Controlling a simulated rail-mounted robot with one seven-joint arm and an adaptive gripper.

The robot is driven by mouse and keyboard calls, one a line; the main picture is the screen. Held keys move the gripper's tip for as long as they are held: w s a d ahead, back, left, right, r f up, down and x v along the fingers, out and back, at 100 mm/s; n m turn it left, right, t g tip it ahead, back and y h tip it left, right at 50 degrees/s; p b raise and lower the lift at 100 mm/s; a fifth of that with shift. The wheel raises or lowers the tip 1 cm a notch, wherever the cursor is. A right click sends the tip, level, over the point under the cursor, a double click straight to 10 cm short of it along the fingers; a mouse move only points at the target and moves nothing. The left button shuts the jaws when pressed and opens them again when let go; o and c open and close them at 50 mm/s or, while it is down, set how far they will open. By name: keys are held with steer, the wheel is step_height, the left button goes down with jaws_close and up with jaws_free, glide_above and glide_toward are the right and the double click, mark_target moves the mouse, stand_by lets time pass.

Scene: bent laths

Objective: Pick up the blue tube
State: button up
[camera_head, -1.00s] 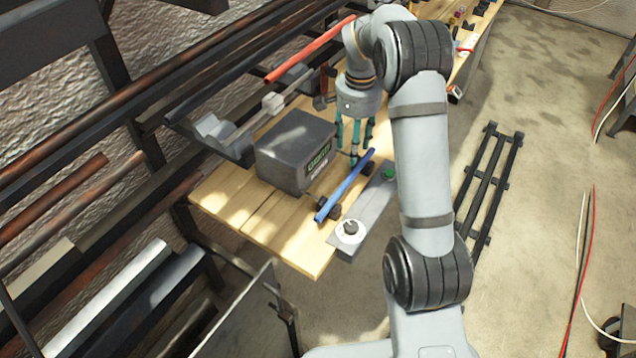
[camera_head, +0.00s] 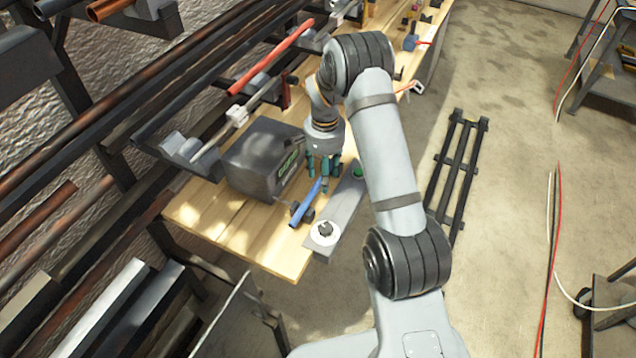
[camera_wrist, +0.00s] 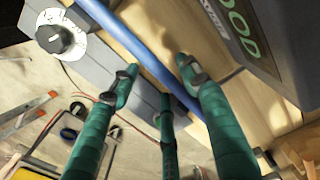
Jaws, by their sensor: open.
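The blue tube (camera_head: 304,207) lies at a slant above the wooden workbench, on small dark supports, between the grey box and the grey control panel. My gripper (camera_head: 323,182), with green fingers, points down over the tube's far part and partly hides it. In the wrist view the tube (camera_wrist: 150,55) runs diagonally past the open fingers of my gripper (camera_wrist: 158,78). One fingertip shows on each side of it, and a third finger is near its lower end. I cannot tell whether any finger touches it. Nothing is held.
The dark grey box (camera_head: 256,162) stands close left of the tube. The control panel (camera_head: 338,208), with a white dial (camera_head: 324,233) and green button, lies close right. A red tube (camera_head: 270,62) and a rack of bars are behind. Bare wooden bench (camera_head: 235,225) is in front.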

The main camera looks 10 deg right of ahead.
steer(key=shift+c, duration=1)
jaws_close()
